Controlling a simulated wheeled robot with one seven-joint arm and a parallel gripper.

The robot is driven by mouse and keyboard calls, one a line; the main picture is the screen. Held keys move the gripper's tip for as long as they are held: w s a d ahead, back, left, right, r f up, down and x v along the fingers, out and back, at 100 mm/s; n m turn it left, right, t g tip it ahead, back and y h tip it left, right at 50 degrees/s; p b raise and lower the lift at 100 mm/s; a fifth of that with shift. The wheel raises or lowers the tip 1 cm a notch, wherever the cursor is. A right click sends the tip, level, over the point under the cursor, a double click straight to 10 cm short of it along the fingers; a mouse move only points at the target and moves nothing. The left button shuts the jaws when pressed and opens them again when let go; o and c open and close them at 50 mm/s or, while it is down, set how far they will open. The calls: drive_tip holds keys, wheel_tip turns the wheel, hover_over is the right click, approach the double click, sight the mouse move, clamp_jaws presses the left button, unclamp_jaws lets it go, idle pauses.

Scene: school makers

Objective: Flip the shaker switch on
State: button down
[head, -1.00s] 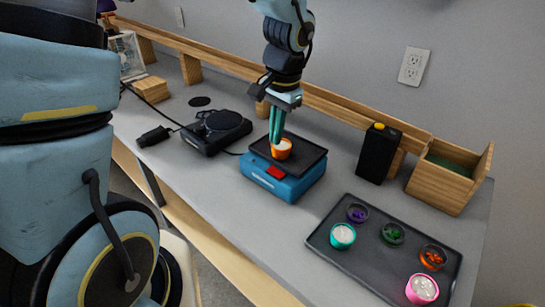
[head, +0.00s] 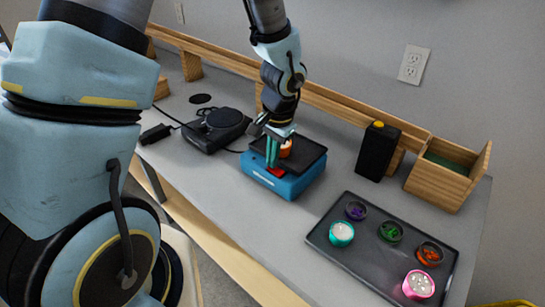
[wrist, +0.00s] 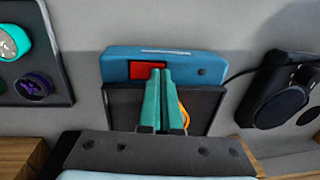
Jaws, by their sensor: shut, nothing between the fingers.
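The shaker (head: 300,183) is a blue box with a black top plate (head: 308,150), standing on the grey table. Its red switch (head: 276,172) is on the front face, and it also shows in the wrist view (wrist: 140,70). An orange cup (head: 286,149) with pale contents stands on the plate, mostly hidden behind my fingers in the wrist view. My gripper (head: 271,165) is shut and empty, its teal fingers pointing down at the front edge of the shaker. The fingertips are right beside the switch; I cannot tell whether they touch it.
A black device (head: 215,130) with a cable stands left of the shaker. A dark tray (head: 345,262) with several coloured cups and dishes lies at the right. A black box (head: 377,152) and a wooden bin (head: 440,184) stand behind it. A wooden rail runs along the back.

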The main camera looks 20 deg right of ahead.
drive_tip(key=shift+w+f, duration=0.1)
drive_tip(key=shift+f, duration=0.15)
drive_tip(key=shift+r, duration=0.1)
drive_tip(key=shift+s+d+r, duration=0.2)
drive_tip(key=shift+s+d, duration=0.15)
drive_tip(key=shift+s, duration=0.35)
wheel_tip(320, 180, up, 14)
drive_tip(key=w+p, duration=0.1)
drive_tip(key=shift+w+a, duration=0.25)
drive_tip(key=shift+a, duration=0.2)
drive_tip(key=shift+p, duration=0.3)
